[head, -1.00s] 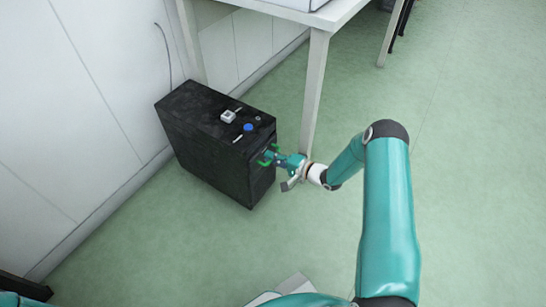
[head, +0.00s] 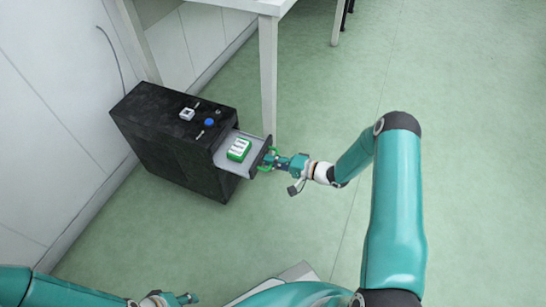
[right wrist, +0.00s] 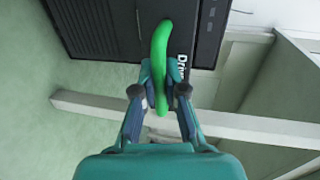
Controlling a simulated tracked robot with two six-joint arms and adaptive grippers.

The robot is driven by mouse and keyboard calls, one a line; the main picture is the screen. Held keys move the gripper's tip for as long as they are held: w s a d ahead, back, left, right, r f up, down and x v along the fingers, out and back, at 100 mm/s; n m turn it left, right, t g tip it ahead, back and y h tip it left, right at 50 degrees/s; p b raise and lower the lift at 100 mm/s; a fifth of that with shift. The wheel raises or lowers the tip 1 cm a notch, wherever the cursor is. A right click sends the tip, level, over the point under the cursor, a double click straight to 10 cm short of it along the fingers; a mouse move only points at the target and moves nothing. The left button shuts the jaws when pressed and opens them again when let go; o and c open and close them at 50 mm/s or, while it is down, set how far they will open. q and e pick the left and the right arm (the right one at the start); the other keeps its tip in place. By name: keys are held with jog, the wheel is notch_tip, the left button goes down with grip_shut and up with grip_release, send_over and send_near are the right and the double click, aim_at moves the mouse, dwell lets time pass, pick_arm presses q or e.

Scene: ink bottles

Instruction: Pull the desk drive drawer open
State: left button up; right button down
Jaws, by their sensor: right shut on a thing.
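The black drive cabinet (head: 165,135) stands by the wall. Its drawer (head: 222,157) is slid out from the upper part of the front, showing a grey tray. A green and white item (head: 239,149) lies in the tray. My right gripper (head: 270,161) is shut on the green curved handle at the drawer front. In the right wrist view, the handle (right wrist: 160,45) passes between the two fingers (right wrist: 159,72), with partly hidden lettering on the dark front behind it. My left gripper (head: 184,298) is low in the head view, apart from the cabinet; its jaws are too small to judge.
Small items lie on the cabinet top, including a blue round one (head: 209,122) and a white one (head: 187,114). A white table leg (head: 268,75) stands just behind the drawer. The green floor (head: 330,230) in front is clear.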

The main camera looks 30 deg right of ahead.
jog(key=shift+s+a+f, duration=0.1)
jog(key=shift+s+f, duration=0.1)
jog(key=shift+s, duration=0.05)
jog(key=c, duration=1.2)
grip_release()
jog(key=shift+r, duration=0.1)
jog(key=shift+d, duration=0.2)
jog(key=v, duration=1.1)
jog(key=shift+s+d, duration=0.25)
jog(key=shift+s, duration=0.05)
